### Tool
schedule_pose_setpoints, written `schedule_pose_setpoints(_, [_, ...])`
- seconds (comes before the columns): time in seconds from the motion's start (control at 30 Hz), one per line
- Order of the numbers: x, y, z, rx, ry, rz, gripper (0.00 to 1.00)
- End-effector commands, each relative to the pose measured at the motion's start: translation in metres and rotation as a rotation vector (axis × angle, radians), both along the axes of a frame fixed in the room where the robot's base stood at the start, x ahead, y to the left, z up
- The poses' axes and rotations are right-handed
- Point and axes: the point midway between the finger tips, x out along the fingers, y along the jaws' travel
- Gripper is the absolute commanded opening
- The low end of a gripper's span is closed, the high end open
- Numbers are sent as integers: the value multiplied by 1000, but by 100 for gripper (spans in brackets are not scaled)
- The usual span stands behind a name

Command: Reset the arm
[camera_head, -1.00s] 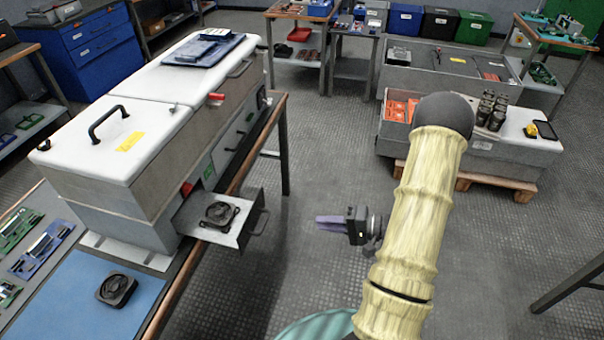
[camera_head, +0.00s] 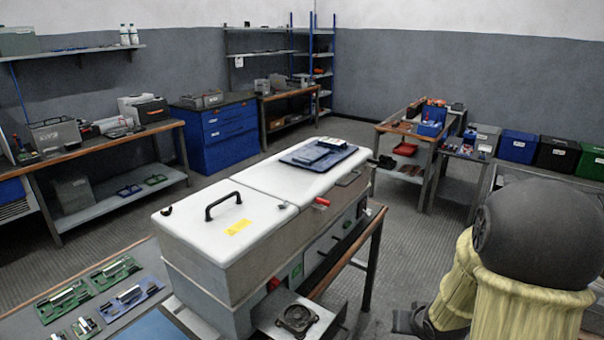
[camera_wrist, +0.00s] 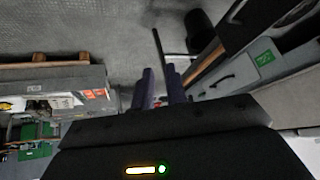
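My arm (camera_head: 505,290) fills the lower right of the head view, with its dark rounded joint close to the camera. Part of my dark wrist shows beside it at the bottom edge, and the fingertips do not show there. In the wrist view my gripper (camera_wrist: 161,88) has two purple-blue fingers with a narrow gap between them. I see nothing held in the gap. The gripper is over the floor, beside the bench with the machine.
A grey machine with white lids (camera_head: 240,205) stands on the bench to the left of my arm. A black fan (camera_head: 297,318) sits on its pulled-out drawer. Circuit boards (camera_head: 115,270) lie at lower left. Open floor (camera_head: 420,235) lies between the machine and the back tables.

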Motion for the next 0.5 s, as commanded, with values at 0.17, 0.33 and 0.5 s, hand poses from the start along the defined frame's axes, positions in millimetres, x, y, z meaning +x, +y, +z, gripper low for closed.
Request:
schedule_pose_setpoints(0.17, [-40, 32, 23, -89, 134, 37, 14])
schedule_pose_setpoints(0.33, [-77, 60, 35, -95, 248, 86, 14])
schedule_pose_setpoints(0.5, [-113, 88, 44, -67, 343, 153, 14])
